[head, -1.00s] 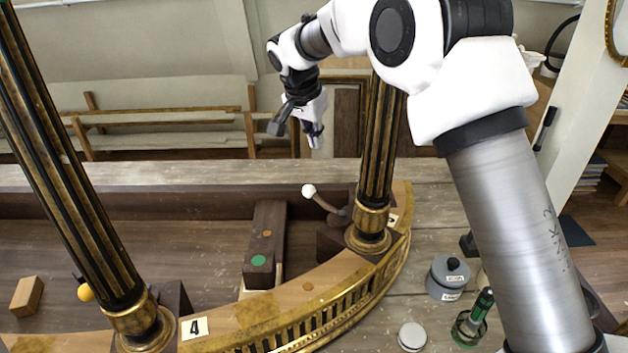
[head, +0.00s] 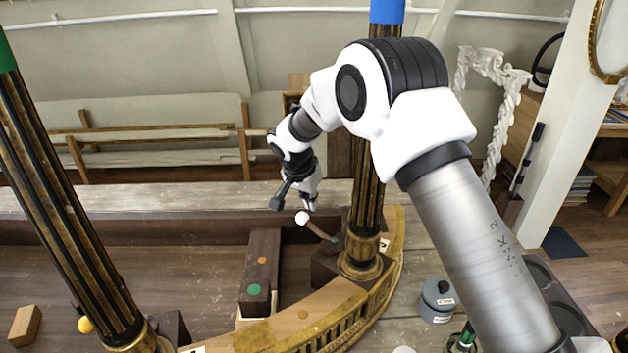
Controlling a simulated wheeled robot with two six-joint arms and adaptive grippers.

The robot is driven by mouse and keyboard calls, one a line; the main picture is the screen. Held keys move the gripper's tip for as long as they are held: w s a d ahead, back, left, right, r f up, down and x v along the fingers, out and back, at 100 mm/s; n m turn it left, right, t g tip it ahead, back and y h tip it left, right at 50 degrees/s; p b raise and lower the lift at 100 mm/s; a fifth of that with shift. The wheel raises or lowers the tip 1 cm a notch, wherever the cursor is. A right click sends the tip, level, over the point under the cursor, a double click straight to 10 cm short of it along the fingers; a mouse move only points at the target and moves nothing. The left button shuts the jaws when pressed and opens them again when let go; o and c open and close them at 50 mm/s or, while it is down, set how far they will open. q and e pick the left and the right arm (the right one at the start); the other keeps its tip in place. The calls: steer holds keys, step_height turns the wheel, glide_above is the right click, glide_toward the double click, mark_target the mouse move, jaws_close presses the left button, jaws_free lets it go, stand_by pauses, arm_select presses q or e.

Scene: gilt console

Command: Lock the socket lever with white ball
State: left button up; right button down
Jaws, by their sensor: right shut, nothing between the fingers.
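The socket lever with the white ball (head: 302,218) sits beside the foot of the right gilt column (head: 366,215). Its dark curved arm (head: 321,232) runs from the ball down and right toward the column base. My right gripper (head: 311,205) is shut and empty, pointing down just above and behind the white ball; I cannot tell whether it touches the ball. A second lever with a yellow ball (head: 85,325) is by the left column (head: 75,215). My left gripper is not in view.
A dark wooden block with green and orange dots (head: 258,275) lies left of the lever. A small wooden block (head: 25,325) is at far left. A grey lidded pot (head: 438,300) stands on the bench at right. The curved gilt rail (head: 375,305) borders the front.

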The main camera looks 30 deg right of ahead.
steer(key=shift+s+a, duration=0.45)
steer(key=shift+a, duration=0.2)
steer(key=shift+w+d+f, duration=0.1)
